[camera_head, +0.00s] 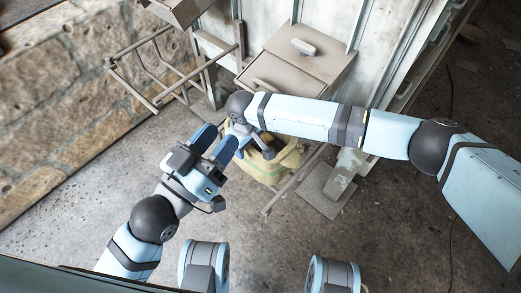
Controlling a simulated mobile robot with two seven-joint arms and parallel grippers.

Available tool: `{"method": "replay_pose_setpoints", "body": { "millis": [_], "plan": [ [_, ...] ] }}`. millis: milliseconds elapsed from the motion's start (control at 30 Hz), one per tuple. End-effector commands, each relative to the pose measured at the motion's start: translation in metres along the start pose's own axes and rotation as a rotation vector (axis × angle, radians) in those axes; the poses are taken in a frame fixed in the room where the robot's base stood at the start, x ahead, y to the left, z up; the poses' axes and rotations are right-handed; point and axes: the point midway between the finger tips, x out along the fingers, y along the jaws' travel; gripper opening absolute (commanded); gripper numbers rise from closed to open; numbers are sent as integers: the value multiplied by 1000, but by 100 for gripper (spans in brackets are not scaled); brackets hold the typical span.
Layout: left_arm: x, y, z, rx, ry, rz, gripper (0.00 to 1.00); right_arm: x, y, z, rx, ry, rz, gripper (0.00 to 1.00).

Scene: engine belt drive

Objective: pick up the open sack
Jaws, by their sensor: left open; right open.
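The open sack (268,171) is a yellowish-beige bag standing on the concrete floor near the middle of the picture. Its upper part is partly hidden by my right forearm and gripper. My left gripper (214,143) is open, with its blue fingers spread just left of the sack. My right gripper (253,143) is open, over the sack's upper left side and pointing down. The two grippers are close together and overlap in this view. I cannot tell whether either one touches the sack.
A beige metal cabinet (312,74) stands behind the sack. A rusty metal frame (152,97) stands at the upper left by the stone wall (62,75). A thin bar and flat plate (331,192) lie right of the sack. The floor in front is clear.

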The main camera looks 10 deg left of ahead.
Motion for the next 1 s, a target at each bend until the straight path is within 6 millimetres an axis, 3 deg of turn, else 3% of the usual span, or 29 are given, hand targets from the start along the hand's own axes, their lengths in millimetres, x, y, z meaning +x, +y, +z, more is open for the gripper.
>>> {"method": "replay_pose_setpoints", "body": {
  "millis": [167, 267, 400, 433, 1000],
  "plan": [
    [0, 0, -1, -1, -1, 1, 43, 0, 0, 0, 0, 1, 0, 54],
    [0, 0, -1, -1, -1, 1, 43, 0, 0, 0, 0, 1, 1, 36],
    [0, 0, 0, -1, -1, 0, 43, 0, 0, 0, 0, 1, 1, 4],
    [0, 0, 0, -1, -1, 0, 43, 0, 0, 0, 0, 1, 1, 0],
    [0, 0, 0, 0, -3, 0, 43, 0, -1, 0, -1, 0, -2, 0]
  ]
}}
